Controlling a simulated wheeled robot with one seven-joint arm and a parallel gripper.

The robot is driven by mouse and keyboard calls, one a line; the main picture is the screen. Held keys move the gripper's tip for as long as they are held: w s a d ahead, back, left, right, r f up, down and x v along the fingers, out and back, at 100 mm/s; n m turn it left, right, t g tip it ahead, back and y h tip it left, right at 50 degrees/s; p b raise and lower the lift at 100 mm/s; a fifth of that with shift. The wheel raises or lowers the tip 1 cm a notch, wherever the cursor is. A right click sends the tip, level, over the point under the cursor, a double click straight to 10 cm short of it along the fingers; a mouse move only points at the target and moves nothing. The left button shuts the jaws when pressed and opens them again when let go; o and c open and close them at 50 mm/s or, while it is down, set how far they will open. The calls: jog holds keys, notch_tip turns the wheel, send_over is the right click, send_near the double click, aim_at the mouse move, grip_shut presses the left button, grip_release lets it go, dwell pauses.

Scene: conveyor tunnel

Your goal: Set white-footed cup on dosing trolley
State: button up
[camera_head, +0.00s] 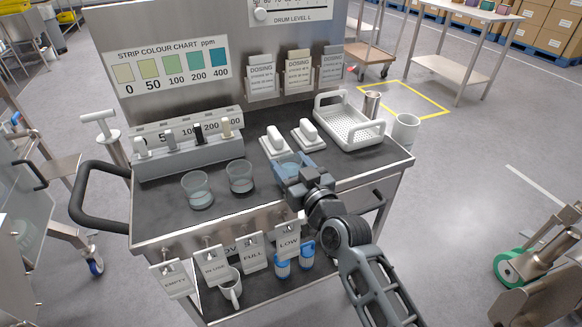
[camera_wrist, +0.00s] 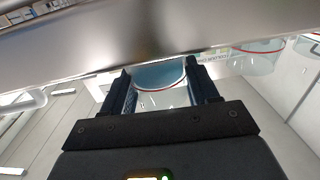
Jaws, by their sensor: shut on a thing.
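The dosing trolley (camera_head: 265,195) has a dark top with a steel rim. My gripper (camera_head: 288,168) is over its front part, shut on a clear cup (camera_head: 291,159) with a bluish tint. In the wrist view the held cup (camera_wrist: 160,74) sits between the two fingers and shows a red line. Its foot is hidden by my gripper, so I cannot tell its colour or whether it touches the top. Two more clear cups stand to the left on the trolley, one near left (camera_head: 197,190) and one beside it (camera_head: 240,178).
White-handled blocks (camera_head: 275,145) and a white perforated tray (camera_head: 350,122) stand behind my gripper. A metal cup (camera_head: 372,104) and a white mug (camera_head: 405,128) are at the right. A grey holder (camera_head: 188,157) fills the back left. Hanging tags (camera_head: 252,250) line the front edge.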

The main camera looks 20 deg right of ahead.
jog(key=shift+f, duration=0.15)
jog(key=o, duration=1.5)
jog(key=shift+s+r, duration=0.1)
jog(key=shift+r, duration=0.15)
jog(key=s+f+m+g+h+b, duration=0.1)
jog(key=s+f+b, duration=0.15)
jog(key=s, duration=1.25)
jog(key=s+f+m+g+b, duration=0.1)
jog(key=s+f, duration=0.2)
jog(key=s, duration=1.2)
jog(key=s+r, duration=0.2)
jog(key=s, duration=0.7)
jog(key=s+d+r+n+g, duration=0.1)
jog(key=s+r, duration=0.2)
jog(key=s, duration=0.6)
jog(key=shift+s+r, duration=0.2)
jog(key=shift+r, duration=0.05)
